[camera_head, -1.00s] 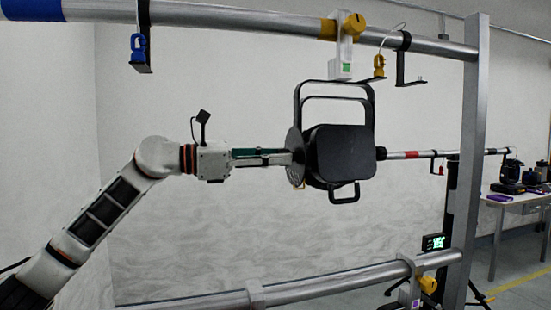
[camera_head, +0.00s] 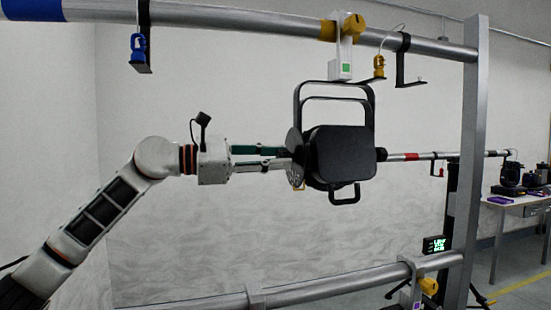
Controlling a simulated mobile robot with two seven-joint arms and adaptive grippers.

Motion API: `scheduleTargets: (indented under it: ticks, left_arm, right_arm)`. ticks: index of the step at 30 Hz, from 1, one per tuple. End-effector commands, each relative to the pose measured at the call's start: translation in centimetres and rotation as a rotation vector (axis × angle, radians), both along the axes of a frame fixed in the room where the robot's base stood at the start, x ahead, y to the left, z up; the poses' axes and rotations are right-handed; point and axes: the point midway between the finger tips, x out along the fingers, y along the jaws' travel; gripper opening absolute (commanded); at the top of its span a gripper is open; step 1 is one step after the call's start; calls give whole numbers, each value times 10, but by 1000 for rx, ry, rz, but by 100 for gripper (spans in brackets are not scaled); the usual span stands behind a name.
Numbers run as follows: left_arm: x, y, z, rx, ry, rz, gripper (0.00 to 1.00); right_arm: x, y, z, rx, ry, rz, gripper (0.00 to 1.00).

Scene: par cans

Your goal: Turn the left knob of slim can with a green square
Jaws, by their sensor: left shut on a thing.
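The slim black can (camera_head: 340,153) hangs by its yoke (camera_head: 336,98) from a white clamp (camera_head: 345,50) on the upper bar. The clamp carries a small green square (camera_head: 346,69). My left gripper (camera_head: 288,157) reaches in from the left, level with the can. Its fingertips are shut at the can's left side, where the left knob sits. The knob itself is hidden by the fingers and a grey disc (camera_head: 295,141) beside the can. My right gripper is not in view.
A lower bar (camera_head: 200,305) runs beneath. A grey post (camera_head: 474,150) stands to the right. A table (camera_head: 525,200) is behind it.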

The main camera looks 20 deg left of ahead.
Motion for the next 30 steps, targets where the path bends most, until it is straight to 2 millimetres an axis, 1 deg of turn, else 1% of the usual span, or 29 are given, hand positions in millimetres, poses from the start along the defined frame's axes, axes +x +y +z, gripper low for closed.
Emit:
scheduleTargets:
  ticks: [4, 5, 6, 7, 16, 20, 23, 30]
  left_arm:
    - [0, 0, 0, -1, 1, 0, 4]
    - [0, 0, 0, -1, 1, 0, 31]
    - [0, 0, 0, -1, 1, 0, 41]
    - [0, 0, 0, -1, 1, 0, 42]
    - [0, 0, 0, -1, 2, 0, 42]
    - [-3, 7, 0, -1, 2, 2, 42]
    - [-10, 18, -1, 0, 3, 3, 42]
    - [-38, 59, -1, 0, 3, 5, 42]
  right_arm:
    - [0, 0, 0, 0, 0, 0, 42]
    - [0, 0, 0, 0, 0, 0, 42]
    - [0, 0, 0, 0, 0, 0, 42]
    - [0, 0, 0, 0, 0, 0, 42]
    - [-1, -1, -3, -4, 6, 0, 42]
    - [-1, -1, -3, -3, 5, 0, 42]
    - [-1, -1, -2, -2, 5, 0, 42]
    - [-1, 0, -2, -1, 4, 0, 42]
